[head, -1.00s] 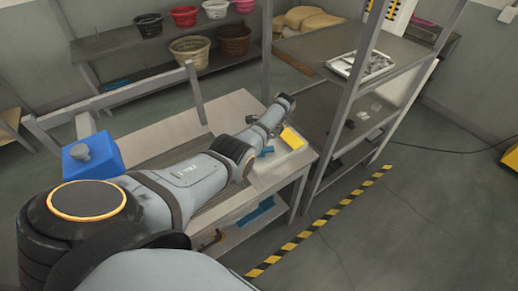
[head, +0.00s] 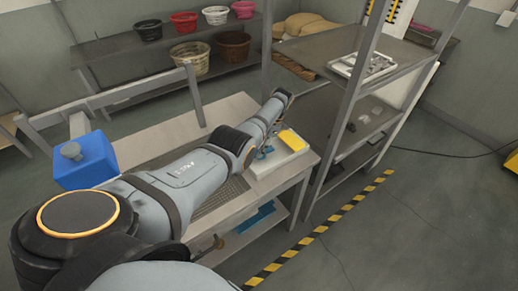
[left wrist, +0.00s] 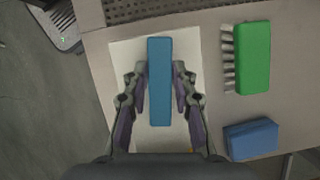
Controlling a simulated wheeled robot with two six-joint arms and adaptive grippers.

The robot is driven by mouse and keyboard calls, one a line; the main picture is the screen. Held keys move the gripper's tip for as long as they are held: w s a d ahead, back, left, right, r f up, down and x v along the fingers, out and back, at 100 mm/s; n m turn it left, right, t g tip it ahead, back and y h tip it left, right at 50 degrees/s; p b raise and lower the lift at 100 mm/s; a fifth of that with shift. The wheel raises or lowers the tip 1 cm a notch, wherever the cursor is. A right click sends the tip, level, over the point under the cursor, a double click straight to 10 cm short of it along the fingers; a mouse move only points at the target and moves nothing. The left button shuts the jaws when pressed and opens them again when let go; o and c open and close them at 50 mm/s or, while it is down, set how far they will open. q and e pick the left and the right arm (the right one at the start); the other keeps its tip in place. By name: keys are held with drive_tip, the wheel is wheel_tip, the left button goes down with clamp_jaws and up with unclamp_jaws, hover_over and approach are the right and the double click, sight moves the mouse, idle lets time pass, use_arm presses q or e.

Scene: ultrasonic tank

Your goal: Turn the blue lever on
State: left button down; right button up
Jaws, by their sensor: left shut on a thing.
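The blue lever (left wrist: 160,82) is a long flat bar over a pale panel (left wrist: 125,62). It runs nearly straight up and down in the left wrist view. My left gripper (left wrist: 161,74) has one finger on each side of the bar and is shut on it. In the head view, a bit of the blue lever (head: 264,153) shows beside my left gripper (head: 267,144), on a white unit with a yellow block (head: 293,140). My forearm hides part of this area. My right gripper is not in view.
A green brush (left wrist: 253,58) and a blue block (left wrist: 251,139) lie to the right of the panel. A blue box with a grey knob (head: 85,165) is at the left. A metal shelf (head: 345,90) stands just right of the bench (head: 228,108).

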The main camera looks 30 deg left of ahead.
use_arm(q)
drive_tip(key=c, duration=1.1)
unclamp_jaws()
drive_tip(key=shift+w+r, duration=0.1)
drive_tip(key=shift+r, duration=0.1)
drive_tip(key=v, duration=0.7)
drive_tip(key=shift+d+r, duration=0.1)
